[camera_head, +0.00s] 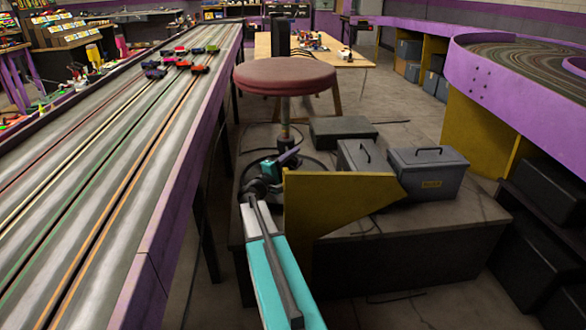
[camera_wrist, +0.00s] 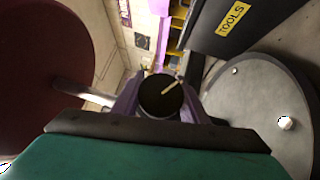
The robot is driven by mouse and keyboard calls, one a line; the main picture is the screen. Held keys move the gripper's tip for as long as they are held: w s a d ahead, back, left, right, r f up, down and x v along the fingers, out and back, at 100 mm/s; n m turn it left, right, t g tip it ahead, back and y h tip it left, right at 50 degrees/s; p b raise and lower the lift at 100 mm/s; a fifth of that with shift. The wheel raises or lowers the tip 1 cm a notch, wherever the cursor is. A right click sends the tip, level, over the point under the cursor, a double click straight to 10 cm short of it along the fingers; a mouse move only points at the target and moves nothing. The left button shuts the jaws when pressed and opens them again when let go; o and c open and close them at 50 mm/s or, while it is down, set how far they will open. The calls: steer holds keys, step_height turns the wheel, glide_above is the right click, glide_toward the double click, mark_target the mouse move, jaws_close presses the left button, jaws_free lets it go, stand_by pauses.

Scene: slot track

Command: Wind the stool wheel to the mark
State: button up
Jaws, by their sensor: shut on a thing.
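The stool has a round dark red seat (camera_head: 285,76) on a metal post (camera_head: 285,118); the seat fills the left of the wrist view (camera_wrist: 45,60). The stool wheel (camera_wrist: 158,97) is a small dark round knob with a pale stripe (camera_wrist: 170,88) on its face, pointing up and right in the wrist view. My gripper (camera_wrist: 160,104) is shut on the wheel, with a purple finger on either side. In the head view my gripper (camera_head: 288,157) is at the post below the seat, and the wheel cannot be made out there. I cannot make out a separate fixed mark.
Grey toolboxes (camera_head: 428,172) stand on the low dark platform (camera_head: 400,228), right of the stool. A yellow panel (camera_head: 325,205) stands close beside my arm. A long slot track (camera_head: 110,150) with several cars runs along the left. The stool's round base (camera_wrist: 245,110) shows at right.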

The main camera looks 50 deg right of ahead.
steer(key=shift+w+a+r+n+t+h+b, duration=0.1)
steer(key=shift+r+n+t+h+b, duration=0.15)
steer(key=shift+n+t+h+b, duration=0.85)
steer(key=shift+w+a+r+n+t+h+b, duration=0.1)
steer(key=shift+r+n+t+h+b, duration=0.15)
steer(key=shift+n+t+b, duration=1.55)
steer(key=shift+w+a+r+n+t+h+b, duration=0.15)
steer(key=shift+n+t+h+b, duration=0.5)
steer(key=shift+n, duration=1.55)
steer(key=shift+d+r+g+b, duration=0.1)
steer(key=shift+g+b, duration=0.15)
steer(key=shift+b, duration=0.1)
steer(key=o, duration=1)
steer(key=shift+s, duration=0.1)
steer(key=shift+o, duration=0.2)
